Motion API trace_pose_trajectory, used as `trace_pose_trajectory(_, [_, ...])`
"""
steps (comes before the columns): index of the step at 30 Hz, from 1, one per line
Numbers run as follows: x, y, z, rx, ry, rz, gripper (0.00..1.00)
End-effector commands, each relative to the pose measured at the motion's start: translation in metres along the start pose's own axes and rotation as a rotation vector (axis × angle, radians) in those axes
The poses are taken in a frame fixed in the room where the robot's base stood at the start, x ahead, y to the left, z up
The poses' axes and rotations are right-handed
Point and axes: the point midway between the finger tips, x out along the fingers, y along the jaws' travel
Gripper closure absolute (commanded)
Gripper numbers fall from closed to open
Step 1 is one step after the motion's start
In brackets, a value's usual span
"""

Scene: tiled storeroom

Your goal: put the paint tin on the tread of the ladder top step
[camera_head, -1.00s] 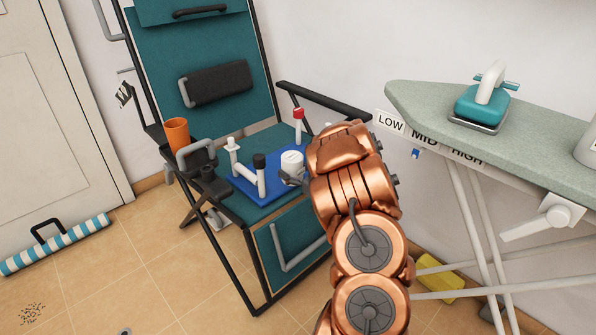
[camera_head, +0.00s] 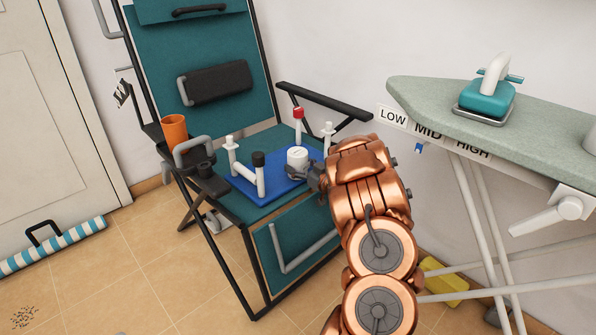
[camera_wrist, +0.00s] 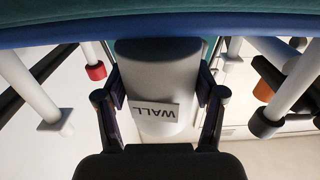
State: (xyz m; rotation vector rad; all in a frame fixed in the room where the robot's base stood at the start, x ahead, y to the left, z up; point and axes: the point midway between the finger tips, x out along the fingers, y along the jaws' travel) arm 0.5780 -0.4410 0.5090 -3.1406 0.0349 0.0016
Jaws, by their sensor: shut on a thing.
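The paint tin (camera_head: 297,160) is a white cylinder. In the wrist view the tin (camera_wrist: 160,75) carries a label reading "WALL". My gripper (camera_head: 310,177) is shut on it from the near right side; in the wrist view the gripper fingers (camera_wrist: 165,98) press on both sides. The tin is at a blue board (camera_head: 248,188), within its white upright posts. In the wrist view, which looks upside down, its base end meets the blue board's edge (camera_wrist: 60,36); I cannot tell whether it rests there. I cannot make out a ladder.
The board lies on the seat of a teal folding chair (camera_head: 195,45). Its posts include a black-capped one (camera_head: 260,175), a red-capped one (camera_head: 298,125) and a white-ended one (camera_head: 328,138). An orange cup (camera_head: 174,132) stands left. An ironing board (camera_head: 430,98) with an iron (camera_head: 487,98) stands right.

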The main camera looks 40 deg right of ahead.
Motion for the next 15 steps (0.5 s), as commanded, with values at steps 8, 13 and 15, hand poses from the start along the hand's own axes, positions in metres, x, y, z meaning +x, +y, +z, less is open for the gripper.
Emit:
trace_pose_trajectory(8, [0.0002, 0.0003, 0.0053, -0.002, 0.003, 0.000, 0.87])
trace_pose_trajectory(13, [0.0002, 0.0002, 0.0083, -0.001, 0.003, 0.000, 0.87])
trace_pose_trajectory(15, [0.0002, 0.0000, 0.0085, -0.001, 0.002, -0.001, 0.25])
